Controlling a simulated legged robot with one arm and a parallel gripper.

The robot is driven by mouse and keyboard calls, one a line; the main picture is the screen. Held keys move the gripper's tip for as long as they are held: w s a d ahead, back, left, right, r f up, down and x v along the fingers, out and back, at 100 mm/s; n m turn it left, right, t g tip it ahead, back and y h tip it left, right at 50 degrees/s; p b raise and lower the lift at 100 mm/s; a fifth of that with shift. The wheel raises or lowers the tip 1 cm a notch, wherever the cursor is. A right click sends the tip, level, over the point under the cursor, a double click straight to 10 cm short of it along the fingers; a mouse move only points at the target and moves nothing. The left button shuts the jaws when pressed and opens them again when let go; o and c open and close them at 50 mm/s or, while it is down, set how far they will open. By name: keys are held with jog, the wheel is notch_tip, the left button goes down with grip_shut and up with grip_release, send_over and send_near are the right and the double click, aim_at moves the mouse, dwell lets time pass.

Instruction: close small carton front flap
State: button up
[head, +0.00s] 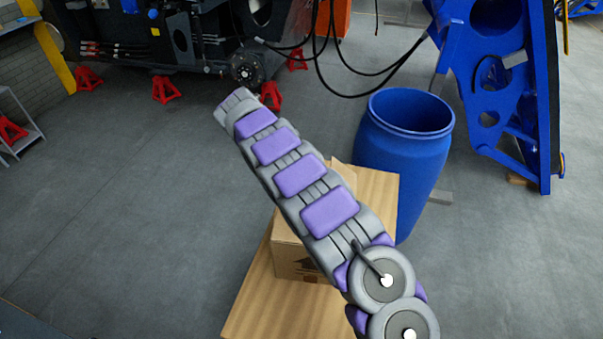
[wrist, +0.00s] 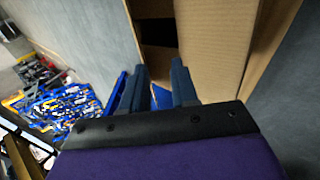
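The small carton (head: 292,262) stands on a wooden top, largely hidden behind my arm in the head view. A raised flap (head: 342,173) sticks up beside the arm. In the wrist view, brown carton panels (wrist: 213,50) fill the upper middle, with a dark gap (wrist: 157,32) at their left and another panel edge at the right. I cannot tell which panel is the front flap. The fingertips cannot be made out in the head view.
The wooden top (head: 262,302) lies under the carton. A blue barrel (head: 400,165) stands close behind it at the right. A blue metal frame (head: 495,85) is farther right. Red jack stands (head: 166,90) support the dark chassis (head: 185,40).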

jog(key=a+p, duration=0.1)
jog(key=a+r+p, duration=0.1)
jog(key=a+p, duration=0.1)
jog(key=shift+w+a+r, duration=0.2)
jog(key=shift+a+r, duration=0.05)
jog(key=shift+r, duration=0.05)
jog(key=shift+r+p, duration=0.25)
jog(key=shift+p, duration=0.5)
jog(key=a+p, duration=0.1)
jog(key=p, duration=0.1)
jog(key=a+r+p, duration=0.1)
jog(key=p, duration=0.1)
jog(key=shift+w+a, duration=0.2)
jog(key=shift+r+p, duration=0.3)
jog(key=shift+p, duration=0.6)
